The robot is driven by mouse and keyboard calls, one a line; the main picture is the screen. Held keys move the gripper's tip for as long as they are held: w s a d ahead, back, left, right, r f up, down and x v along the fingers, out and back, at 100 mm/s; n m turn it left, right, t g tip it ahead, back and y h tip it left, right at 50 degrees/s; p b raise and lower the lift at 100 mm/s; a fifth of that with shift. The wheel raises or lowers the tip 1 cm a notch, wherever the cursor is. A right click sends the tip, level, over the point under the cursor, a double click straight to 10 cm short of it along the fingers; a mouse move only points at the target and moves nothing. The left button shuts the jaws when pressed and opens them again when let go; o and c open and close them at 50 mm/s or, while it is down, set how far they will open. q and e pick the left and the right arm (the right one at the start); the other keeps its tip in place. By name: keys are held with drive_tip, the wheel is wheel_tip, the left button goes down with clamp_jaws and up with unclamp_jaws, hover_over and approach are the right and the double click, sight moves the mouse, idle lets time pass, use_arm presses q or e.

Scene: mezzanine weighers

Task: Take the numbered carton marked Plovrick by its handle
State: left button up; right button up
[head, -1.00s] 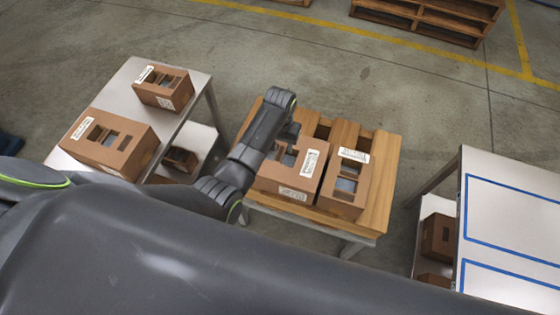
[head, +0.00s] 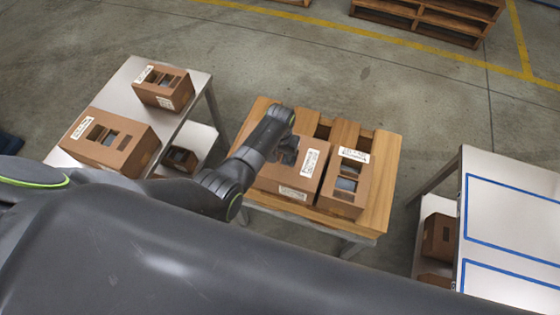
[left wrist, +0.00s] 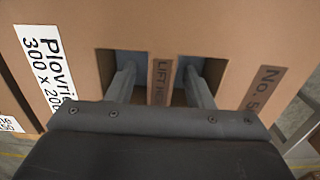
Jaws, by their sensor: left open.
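The Plovrick carton (head: 272,178) is brown cardboard with white labels and stands on a wooden pallet-like top (head: 378,195) at centre right in the head view. In the left wrist view its top (left wrist: 225,30) shows a label reading "Plovrick 300 x 200" and the print "No. 5", partly cut off. Its handle (left wrist: 161,80) is a strip marked "LIFT" between two cut-out holes. My left gripper (left wrist: 161,88) is open, with one finger at each hole, on either side of the strip. I see a gap between each finger and the strip. My right gripper is not in view.
A second carton (head: 341,198) stands close on the right of the Plovrick carton. Two cartons, one near (head: 125,158) and one far (head: 163,99), stand on a metal table at left. A blue-lined table (head: 515,195) is at right.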

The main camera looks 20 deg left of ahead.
use_arm(q)
clamp_jaws()
drive_tip(key=shift+r, duration=0.2)
idle(0.4)
